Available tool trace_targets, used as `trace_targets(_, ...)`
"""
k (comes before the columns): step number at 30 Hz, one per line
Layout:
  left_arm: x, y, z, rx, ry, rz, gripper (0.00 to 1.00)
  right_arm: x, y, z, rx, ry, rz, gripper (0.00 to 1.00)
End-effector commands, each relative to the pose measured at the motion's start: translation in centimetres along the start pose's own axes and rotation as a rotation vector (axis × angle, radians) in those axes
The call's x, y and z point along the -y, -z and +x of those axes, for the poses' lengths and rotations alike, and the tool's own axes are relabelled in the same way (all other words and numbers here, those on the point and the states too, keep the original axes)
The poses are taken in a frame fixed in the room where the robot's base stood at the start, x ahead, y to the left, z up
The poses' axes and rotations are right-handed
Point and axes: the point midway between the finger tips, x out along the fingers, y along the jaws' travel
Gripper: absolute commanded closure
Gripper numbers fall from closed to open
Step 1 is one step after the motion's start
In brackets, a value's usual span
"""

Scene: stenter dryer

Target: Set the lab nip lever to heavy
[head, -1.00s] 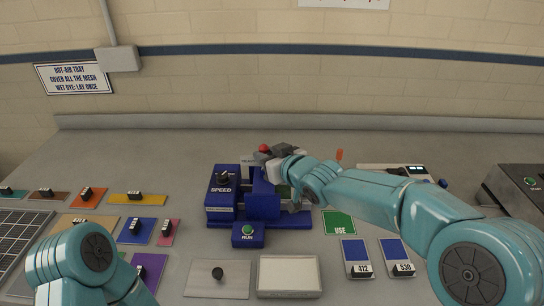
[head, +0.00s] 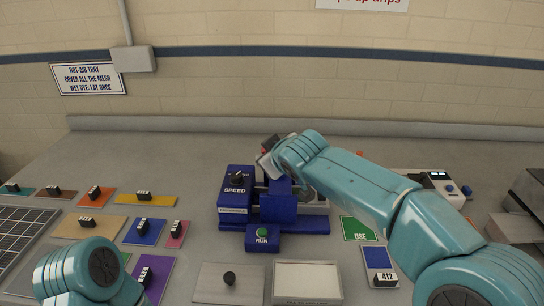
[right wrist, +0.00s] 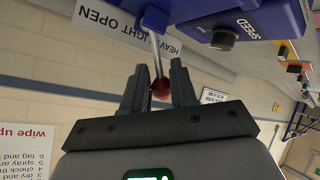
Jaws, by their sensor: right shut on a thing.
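The blue lab nip machine (head: 278,208) stands mid-table with a SPEED dial box (head: 236,190) on its left. Its lever is a metal rod (right wrist: 153,42) with a red ball knob (right wrist: 161,88). My right gripper (right wrist: 160,84) is shut on the knob, one finger on each side. The label plate (right wrist: 95,22) reads OPEN, LIGHT, HEAVY, upside down in the right wrist view. The rod crosses it around LIGHT and HEAVY; the exact setting is unclear. In the head view my right gripper (head: 270,145) largely hides the lever. Only my left arm's links show, not its gripper.
A green RUN button (head: 262,233) sits at the machine's front. Coloured swatch cards (head: 155,198) lie to the left, a pale pad (head: 307,282) in front, and a green USE card (head: 358,230) to the right. The table behind the machine is clear.

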Motion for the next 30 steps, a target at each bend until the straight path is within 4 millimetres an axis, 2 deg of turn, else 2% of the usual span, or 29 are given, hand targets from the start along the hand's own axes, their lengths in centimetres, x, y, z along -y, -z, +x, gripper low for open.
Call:
trace_targets(10,0.0,0.0,0.0,0.0,0.0,0.0,1.0,0.0,0.1,-0.1,-0.003,-0.001,-0.005,1.0)
trace_targets(11,0.0,0.0,0.0,0.0,0.0,0.0,1.0,0.0,0.1,-0.1,-0.003,-0.001,-0.005,0.7)
trace_targets(12,0.0,0.0,0.0,0.0,0.0,0.0,1.0,0.0,0.1,-0.1,-0.003,-0.001,-0.005,0.57)
trace_targets(13,0.0,0.0,0.0,0.0,0.0,0.0,1.0,0.0,0.1,-0.1,-0.002,-0.001,-0.005,0.51)
trace_targets(23,0.0,0.0,-0.1,0.0,0.0,0.0,1.0,0.0,0.1,-0.1,0.0,-0.001,-0.004,0.51)
trace_targets(30,-0.2,0.0,-0.6,0.0,0.0,0.0,1.0,-0.4,0.6,-1.1,0.0,-0.001,-0.003,0.51)
